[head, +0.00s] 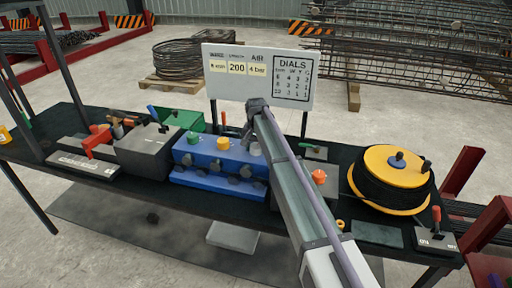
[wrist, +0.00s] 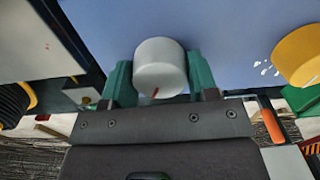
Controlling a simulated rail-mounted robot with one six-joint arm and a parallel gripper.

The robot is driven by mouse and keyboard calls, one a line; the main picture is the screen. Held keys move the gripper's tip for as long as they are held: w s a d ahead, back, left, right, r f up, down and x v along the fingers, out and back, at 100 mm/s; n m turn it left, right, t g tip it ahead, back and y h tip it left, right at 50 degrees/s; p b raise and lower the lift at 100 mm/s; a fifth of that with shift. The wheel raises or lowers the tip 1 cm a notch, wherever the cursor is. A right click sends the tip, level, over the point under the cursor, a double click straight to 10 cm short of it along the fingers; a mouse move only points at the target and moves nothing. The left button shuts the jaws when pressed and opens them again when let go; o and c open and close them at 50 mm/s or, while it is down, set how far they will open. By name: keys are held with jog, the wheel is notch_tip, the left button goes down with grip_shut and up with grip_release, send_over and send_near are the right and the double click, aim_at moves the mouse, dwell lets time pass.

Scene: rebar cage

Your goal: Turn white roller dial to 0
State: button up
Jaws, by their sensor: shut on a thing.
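The white roller dial (wrist: 160,62) sits on the blue box between the two green fingers of my gripper (wrist: 160,82) in the wrist view. A finger is against each side of it. A short red mark shows on the dial's edge, at the bottom of that view; no numbers are readable around it. In the head view the white dial (head: 255,149) is at the right end of the blue box (head: 215,160), partly hidden by my gripper (head: 252,130), which comes down over it.
A yellow dial (head: 223,143) and a green dial (head: 193,138) sit left of the white one. A sign headed DIALS (head: 291,83) stands behind. A grey box with an orange-red knob (head: 319,176) and a black-and-yellow reel (head: 390,180) lie to the right.

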jog(key=n, duration=0.8)
jog(key=shift+n, duration=0.4)
jog(key=n, duration=0.4)
jog(key=shift+n, duration=2.2)
